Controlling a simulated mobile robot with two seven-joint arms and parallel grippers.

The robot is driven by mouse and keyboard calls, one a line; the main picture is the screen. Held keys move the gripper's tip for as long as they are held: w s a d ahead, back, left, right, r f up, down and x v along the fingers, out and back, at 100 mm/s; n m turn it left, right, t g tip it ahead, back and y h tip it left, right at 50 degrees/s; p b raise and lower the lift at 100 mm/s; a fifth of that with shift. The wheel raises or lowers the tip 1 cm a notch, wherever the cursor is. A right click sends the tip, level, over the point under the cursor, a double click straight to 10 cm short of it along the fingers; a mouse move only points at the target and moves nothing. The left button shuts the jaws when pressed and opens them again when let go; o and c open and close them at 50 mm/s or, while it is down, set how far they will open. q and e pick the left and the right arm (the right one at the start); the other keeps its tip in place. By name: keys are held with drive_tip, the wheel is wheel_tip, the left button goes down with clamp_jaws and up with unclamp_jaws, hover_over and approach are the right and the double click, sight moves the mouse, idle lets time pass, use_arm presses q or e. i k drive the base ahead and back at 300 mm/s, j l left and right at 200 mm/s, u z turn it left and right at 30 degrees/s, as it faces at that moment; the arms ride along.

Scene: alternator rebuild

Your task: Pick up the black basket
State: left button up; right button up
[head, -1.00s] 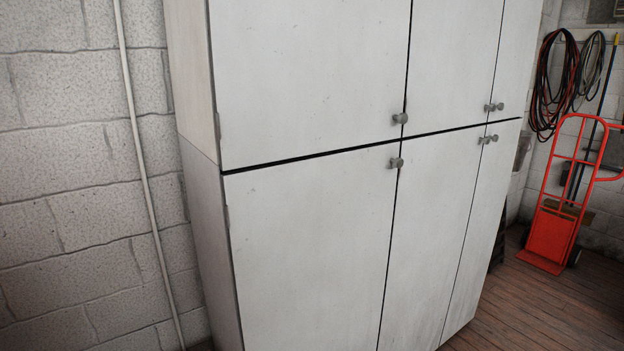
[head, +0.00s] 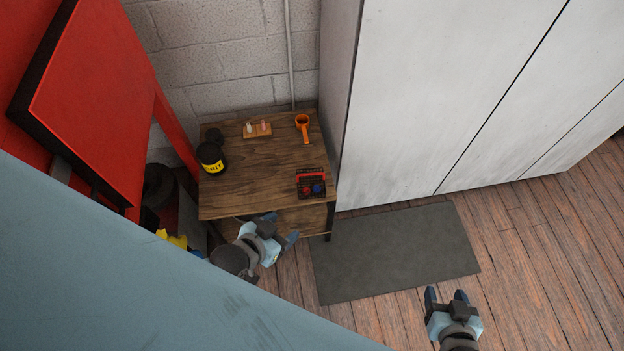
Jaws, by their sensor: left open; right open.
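A small black basket (head: 311,174) with a red bar or handle along its top stands on the wooden table near its right front corner. A red item and a blue item show in it. My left gripper (head: 281,227) is open and empty, in front of the table's front edge, below and left of the basket in the picture and apart from it. My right gripper (head: 446,295) is open and empty, over the floor at the lower right, farther from the basket.
The wooden table (head: 250,180) also holds a black jar with a yellow label (head: 211,157), a small wooden block with pegs (head: 257,130) and an orange tool (head: 302,124). A white cabinet (head: 440,90) stands to the right. A grey mat (head: 395,253) lies on clear floor.

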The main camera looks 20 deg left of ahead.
sight(311, 180)
drive_tip(key=i+l+u, duration=0.15)
drive_tip(key=i+l, duration=0.2)
drive_tip(key=i, duration=0.25)
drive_tip(key=i+l+u, duration=0.15)
drive_tip(key=i+l, duration=0.3)
drive_tip(key=i, duration=0.15)
drive_tip(key=u, duration=1.2)
